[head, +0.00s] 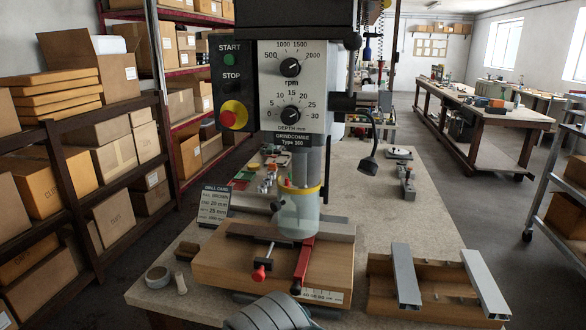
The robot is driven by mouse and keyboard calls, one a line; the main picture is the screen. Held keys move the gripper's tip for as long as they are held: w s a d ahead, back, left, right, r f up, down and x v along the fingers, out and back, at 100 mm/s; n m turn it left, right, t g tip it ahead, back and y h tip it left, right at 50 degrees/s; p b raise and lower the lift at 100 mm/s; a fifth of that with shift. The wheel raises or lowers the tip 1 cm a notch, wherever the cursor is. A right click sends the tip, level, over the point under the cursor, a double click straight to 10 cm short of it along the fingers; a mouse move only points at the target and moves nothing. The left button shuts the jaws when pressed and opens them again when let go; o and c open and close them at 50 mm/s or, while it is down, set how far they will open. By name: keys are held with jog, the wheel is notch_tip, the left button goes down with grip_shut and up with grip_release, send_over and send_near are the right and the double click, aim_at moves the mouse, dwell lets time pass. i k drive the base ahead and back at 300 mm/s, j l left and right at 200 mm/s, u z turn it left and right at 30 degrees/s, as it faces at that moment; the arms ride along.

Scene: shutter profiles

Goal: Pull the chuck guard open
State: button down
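The chuck guard (297,210) is a clear, slightly bluish cylinder with a yellow ring near its top. It hangs under the head of the grey drill press (293,90) and surrounds the chuck area, so it looks closed. Its lower end is just above the wooden board and the clamped workpiece. My gripper's fingers do not show. A grey, ribbed rounded shape at the bottom edge, in front of the board, may be part of my arm.
A wooden board (225,268) with red-handled clamps lies below the guard. A wooden tray (430,285) with metal profiles is at the right. A drill card (214,204) and a tape roll (158,277) stand at the left.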

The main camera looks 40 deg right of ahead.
aim_at(276, 206)
jog(key=i+z, duration=0.1)
jog(key=z, duration=0.3)
jog(key=i+z, duration=0.15)
jog(key=z, duration=0.2)
jog(key=i+j+z, duration=0.1)
jog(key=z, duration=0.3)
